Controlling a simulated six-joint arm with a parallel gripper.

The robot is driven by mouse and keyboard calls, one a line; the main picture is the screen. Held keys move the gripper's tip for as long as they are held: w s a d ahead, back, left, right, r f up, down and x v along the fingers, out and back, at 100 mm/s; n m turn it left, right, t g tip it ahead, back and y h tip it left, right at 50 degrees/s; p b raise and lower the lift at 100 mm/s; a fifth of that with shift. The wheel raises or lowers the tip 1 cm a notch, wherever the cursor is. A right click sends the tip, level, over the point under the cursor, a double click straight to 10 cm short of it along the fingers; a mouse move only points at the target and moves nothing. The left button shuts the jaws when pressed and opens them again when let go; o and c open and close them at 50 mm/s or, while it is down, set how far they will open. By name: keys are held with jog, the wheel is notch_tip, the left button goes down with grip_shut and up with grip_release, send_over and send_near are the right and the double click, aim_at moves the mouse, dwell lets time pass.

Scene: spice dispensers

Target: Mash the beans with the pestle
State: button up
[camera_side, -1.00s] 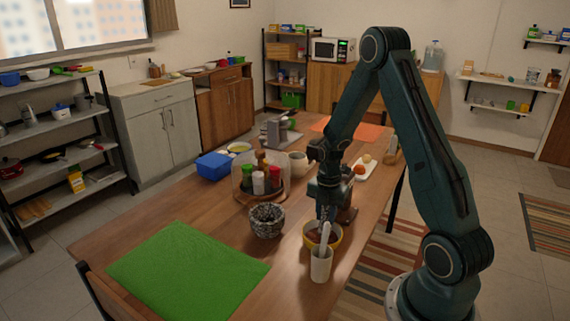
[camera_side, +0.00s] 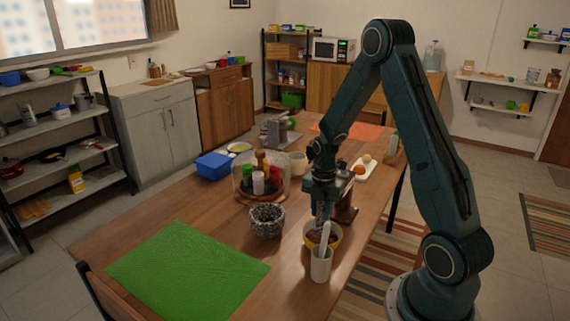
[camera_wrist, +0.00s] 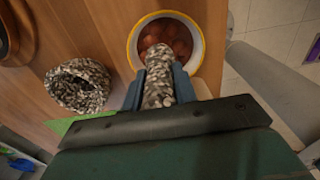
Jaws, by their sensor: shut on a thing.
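My gripper (camera_wrist: 158,82) is shut on the speckled grey stone pestle (camera_wrist: 159,93). In the side view my gripper (camera_side: 322,200) points down, above the yellow-rimmed bowl (camera_side: 337,240). The brown beans (camera_wrist: 166,36) lie in this bowl, which also shows at the top of the wrist view (camera_wrist: 135,50). The pestle's lower end is close to the bowl in the picture; I cannot tell whether it is inside. The speckled stone mortar (camera_side: 266,220) stands left of the bowl. It also shows in the wrist view (camera_wrist: 78,86), and no beans are visible in it.
A white cup (camera_side: 320,266) holding a pale upright utensil stands just in front of the bowl. A spice carousel (camera_side: 262,178) is behind the mortar. A green mat (camera_side: 187,268) covers the table's front left. A blue box (camera_side: 215,164) sits farther back.

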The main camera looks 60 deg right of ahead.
aim_at(318, 218)
jog(key=shift+w+a, duration=0.3)
jog(key=shift+a, duration=0.2)
jog(key=shift+f, duration=0.15)
jog(key=shift+f, duration=2.05)
jog(key=shift+r, duration=0.1)
jog(key=shift+r, duration=2.15)
